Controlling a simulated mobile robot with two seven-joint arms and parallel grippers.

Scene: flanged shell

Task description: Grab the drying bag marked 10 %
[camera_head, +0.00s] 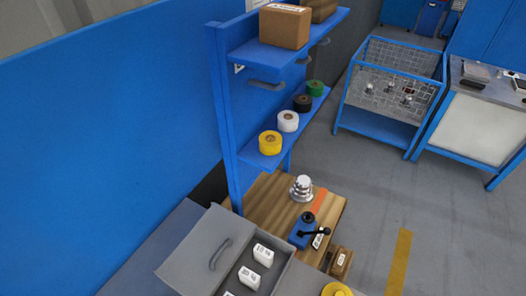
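Several small white packs with dark print sit in an open grey case at the bottom of the head view. One pack (263,254) is farthest back, a second pack (249,278) is in front of it, and a third is cut by the lower edge. They look like the drying bags, but the print is too small to read, so I cannot tell which is marked 10 %. The grey case (283,274) has its lid (195,250) tilted open to the left. Neither of my grippers is in view.
A wooden bench (262,205) holds a shiny metal part (301,188) and a blue device with a black lever (303,231). A blue shelf (262,158) above carries tape rolls (270,143). A wire-mesh cart (392,84) stands behind. The grey floor at right is clear.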

